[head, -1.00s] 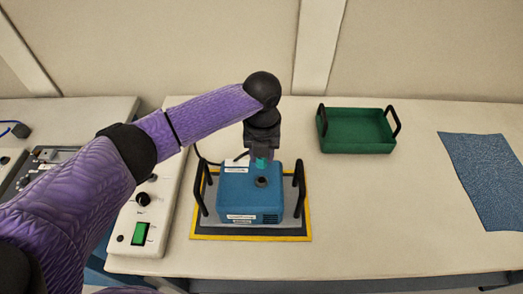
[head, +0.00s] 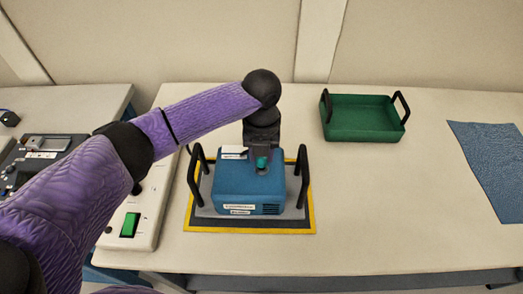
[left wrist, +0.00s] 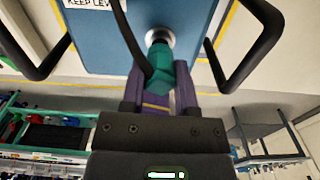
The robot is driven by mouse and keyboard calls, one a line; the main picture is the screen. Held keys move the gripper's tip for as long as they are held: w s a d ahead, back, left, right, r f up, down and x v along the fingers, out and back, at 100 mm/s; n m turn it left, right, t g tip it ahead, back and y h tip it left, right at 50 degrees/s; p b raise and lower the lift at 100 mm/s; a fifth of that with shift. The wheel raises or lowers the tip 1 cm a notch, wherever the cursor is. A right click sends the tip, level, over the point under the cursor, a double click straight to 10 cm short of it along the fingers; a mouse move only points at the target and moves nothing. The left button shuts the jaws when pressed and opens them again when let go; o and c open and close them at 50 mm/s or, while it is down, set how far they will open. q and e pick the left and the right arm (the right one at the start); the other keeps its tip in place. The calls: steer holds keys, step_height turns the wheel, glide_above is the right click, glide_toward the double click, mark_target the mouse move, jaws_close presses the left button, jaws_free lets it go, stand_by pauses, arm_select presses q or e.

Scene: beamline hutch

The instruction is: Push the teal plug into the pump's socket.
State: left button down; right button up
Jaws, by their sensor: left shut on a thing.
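The blue pump (head: 250,190) stands on a grey base between two black handles. Its socket (head: 261,171) is a round ring on the top face; in the left wrist view the light socket ring (left wrist: 160,36) shows around the plug's tip. My left gripper (head: 262,152) is shut on the teal plug (head: 262,162), above the pump. In the left wrist view the gripper (left wrist: 158,98) holds the plug (left wrist: 159,65) by its body, tip at the socket and roughly lined up with it. I cannot tell how deep the tip sits. A dark cable runs past the plug.
A green tray (head: 362,135) with black handles stands at the back right. A blue cloth (head: 490,165) lies at the far right. A control panel with a green switch (head: 130,224) is left of the pump. The table right of the pump is clear.

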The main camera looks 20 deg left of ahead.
arm_select(q)
steer(key=shift+f+b, duration=0.3)
steer(key=shift+f, duration=0.3)
stand_by(0.3)
steer(key=shift+c, duration=1.4)
jaws_free()
steer(key=shift+r, duration=0.15)
